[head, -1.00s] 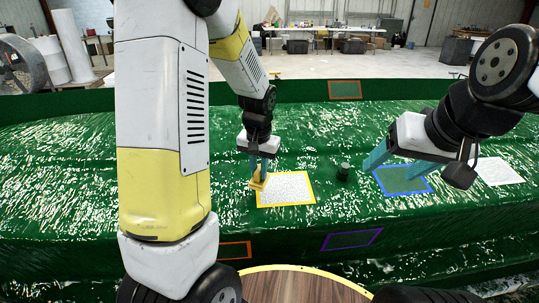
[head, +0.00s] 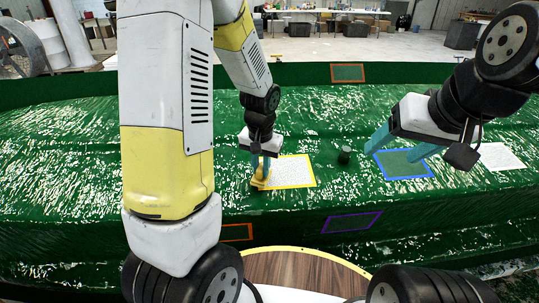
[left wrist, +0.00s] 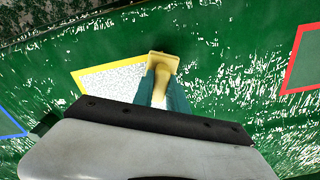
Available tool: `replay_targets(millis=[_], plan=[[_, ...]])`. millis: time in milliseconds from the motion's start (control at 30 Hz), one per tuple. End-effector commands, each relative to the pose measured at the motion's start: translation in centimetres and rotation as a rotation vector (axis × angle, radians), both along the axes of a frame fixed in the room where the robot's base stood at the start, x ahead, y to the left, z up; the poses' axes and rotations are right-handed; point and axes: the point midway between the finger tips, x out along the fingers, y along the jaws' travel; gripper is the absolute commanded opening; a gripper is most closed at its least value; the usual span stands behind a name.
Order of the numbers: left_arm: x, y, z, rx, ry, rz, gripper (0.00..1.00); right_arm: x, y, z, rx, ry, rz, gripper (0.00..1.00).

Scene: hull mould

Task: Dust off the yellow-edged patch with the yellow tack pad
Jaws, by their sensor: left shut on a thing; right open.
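The yellow-edged patch (head: 293,171) lies on the green mould surface and is covered with white speckles. My left gripper (head: 262,162) is shut on the handle of the yellow tack pad (head: 260,183). The pad is at the patch's left edge, near its front-left corner; I cannot tell whether it touches the surface. In the left wrist view the pad (left wrist: 163,61) overlaps one end of the patch (left wrist: 115,78), and the gripper's blue fingers flank its handle. My right gripper (head: 398,150) is open and empty above the blue-edged patch (head: 404,164).
A dark cylindrical object (head: 344,155) stands right of the yellow-edged patch. A white patch (head: 501,156) lies far right. Orange-edged (head: 237,232) and purple-edged (head: 351,222) patches are on the near side, another orange-edged one (head: 347,73) on the back wall. A round wooden top (head: 300,268) is in front.

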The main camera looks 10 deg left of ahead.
Motion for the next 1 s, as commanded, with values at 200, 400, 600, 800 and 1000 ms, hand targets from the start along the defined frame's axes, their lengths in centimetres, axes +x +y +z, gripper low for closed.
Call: replay_targets(millis=[200,400,600,800,1000], plan=[[0.0,0.0,-0.1,0.000,0.000,0.000,0.00,0.0,0.0,0.0,0.000,0.000,0.000,0.67],[0.1,0.0,-0.6,0.000,0.001,0.000,0.00,0.0,0.0,0.0,0.000,0.000,0.000,0.67],[0.2,0.0,-1.1,0.000,0.001,0.000,0.00,0.0,0.0,0.0,0.000,0.000,0.000,0.67],[0.2,0.1,-1.4,0.000,-0.001,0.000,0.00,0.0,0.0,0.0,0.000,0.000,0.000,0.67],[0.2,0.1,-1.4,0.000,0.000,0.000,0.00,0.0,0.0,0.0,0.000,0.000,0.000,0.67]])
